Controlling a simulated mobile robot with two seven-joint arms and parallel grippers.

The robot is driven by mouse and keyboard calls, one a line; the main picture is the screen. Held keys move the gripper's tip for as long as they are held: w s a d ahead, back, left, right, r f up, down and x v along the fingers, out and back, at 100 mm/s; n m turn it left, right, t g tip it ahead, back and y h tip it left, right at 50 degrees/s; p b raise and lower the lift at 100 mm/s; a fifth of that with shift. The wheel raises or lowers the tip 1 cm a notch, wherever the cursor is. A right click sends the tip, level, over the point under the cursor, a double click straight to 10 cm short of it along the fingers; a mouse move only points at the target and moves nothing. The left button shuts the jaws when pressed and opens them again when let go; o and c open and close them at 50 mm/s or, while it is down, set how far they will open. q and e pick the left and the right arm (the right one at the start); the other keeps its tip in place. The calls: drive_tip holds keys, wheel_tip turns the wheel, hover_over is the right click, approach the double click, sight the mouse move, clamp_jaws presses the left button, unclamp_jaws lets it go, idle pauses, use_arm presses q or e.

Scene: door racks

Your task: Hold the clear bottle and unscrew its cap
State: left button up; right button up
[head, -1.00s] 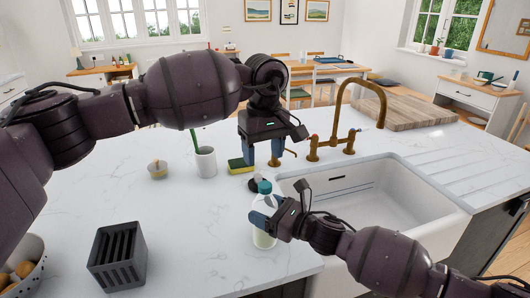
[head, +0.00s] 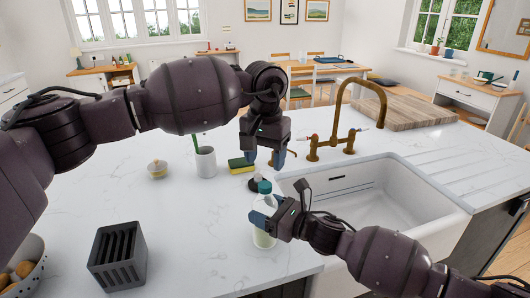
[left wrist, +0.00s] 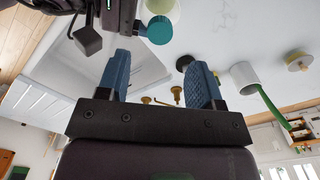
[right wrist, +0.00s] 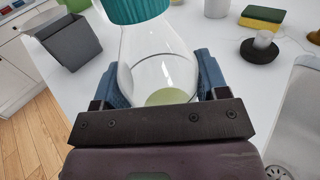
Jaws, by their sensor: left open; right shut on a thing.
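The clear bottle (head: 264,222) stands upright on the white counter, left of the sink, with a pale green liquid inside. Its teal cap (head: 265,187) is on its top. My right gripper (head: 264,217) is shut on the bottle's body, and the right wrist view shows the bottle (right wrist: 158,62) between its blue fingers. My left gripper (head: 263,161) hangs open and empty above the counter, behind and above the cap and apart from it. In the left wrist view the cap (left wrist: 160,30) lies beyond the open fingers.
The white sink (head: 390,200) with a brass tap (head: 347,145) is to the right. A sponge (head: 240,164), a white cup (head: 205,162) with a green brush and a small pot (head: 157,170) stand behind. A grey slotted holder (head: 117,256) is at the front left.

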sight(265, 184)
use_arm(q)
drive_tip(key=shift+f, duration=3.55)
drive_tip(key=c, duration=1)
drive_tip(key=shift+o, duration=0.2)
